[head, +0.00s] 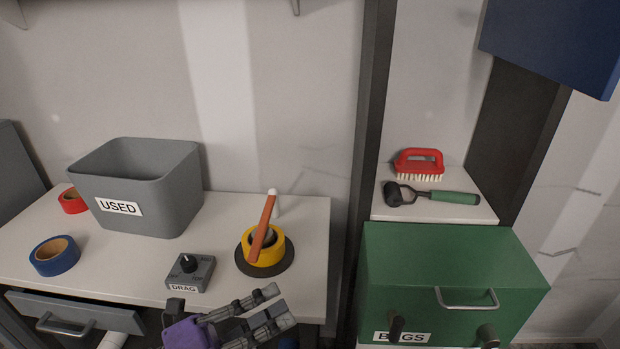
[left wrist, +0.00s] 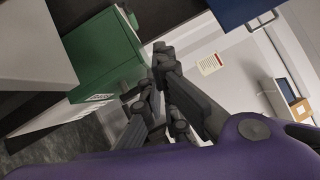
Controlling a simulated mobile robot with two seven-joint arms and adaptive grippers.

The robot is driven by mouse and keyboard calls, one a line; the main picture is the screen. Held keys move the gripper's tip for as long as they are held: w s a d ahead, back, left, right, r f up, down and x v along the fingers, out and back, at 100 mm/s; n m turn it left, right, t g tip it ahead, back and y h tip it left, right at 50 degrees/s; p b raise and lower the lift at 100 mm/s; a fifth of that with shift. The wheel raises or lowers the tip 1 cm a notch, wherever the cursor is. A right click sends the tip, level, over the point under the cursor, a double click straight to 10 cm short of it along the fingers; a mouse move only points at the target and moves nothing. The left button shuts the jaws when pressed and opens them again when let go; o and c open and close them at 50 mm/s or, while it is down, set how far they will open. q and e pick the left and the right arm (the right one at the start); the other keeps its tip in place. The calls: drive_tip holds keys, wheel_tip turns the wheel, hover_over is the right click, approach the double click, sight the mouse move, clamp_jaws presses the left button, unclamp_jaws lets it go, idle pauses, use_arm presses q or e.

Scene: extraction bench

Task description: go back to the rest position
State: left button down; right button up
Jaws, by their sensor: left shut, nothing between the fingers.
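My left gripper (head: 277,304) is at the bottom of the head view, by the front edge of the white bench (head: 225,215). Its purple wrist is at the lower left and its grey fingers point right. In the left wrist view the dark fingers of the left gripper (left wrist: 155,78) reach up the middle. They are shut and hold nothing. In the head view the fingers are below the yellow tape roll (head: 269,252) and to the right of the DRAG box (head: 190,272). I do not make out my right gripper.
A grey USED bin (head: 170,190), blue tape (head: 54,256) and red tape (head: 72,201) are on the bench. A green BAGS chest (head: 455,265) stands to the right, with dark stubs before it. A red brush (head: 418,160) and green-handled tool (head: 450,197) lie behind.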

use_arm(q)
drive_tip(key=s+a+f+n+t+y+p, duration=0.1)
drive_tip(key=a+f+n+t+y, duration=0.2)
drive_tip(key=a+f+n+y, duration=0.6)
drive_tip(key=a+f+n+t+y, duration=0.2)
drive_tip(key=f+n+t+y, duration=0.15)
drive_tip(key=f+n, duration=0.6)
drive_tip(key=s+a+f+n+g+y+p, duration=0.1)
drive_tip(key=s+f+n+g+y, duration=0.4)
drive_tip(key=s+f+n, duration=0.9)
drive_tip(key=s+a+g, duration=0.1)
drive_tip(key=s+g, duration=0.1)
drive_tip(key=s, duration=0.2)
drive_tip(key=shift+s+a+f+p, duration=0.2)
drive_tip(key=shift+p, duration=0.15)
use_arm(e)
drive_tip(key=shift+t, duration=0.3)
drive_tip(key=w+r, duration=0.1)
drive_tip(key=r, duration=0.1)
drive_tip(key=w+r, duration=0.1)
drive_tip(key=shift+w+a+r, duration=0.15)
drive_tip(key=shift+r, duration=0.2)
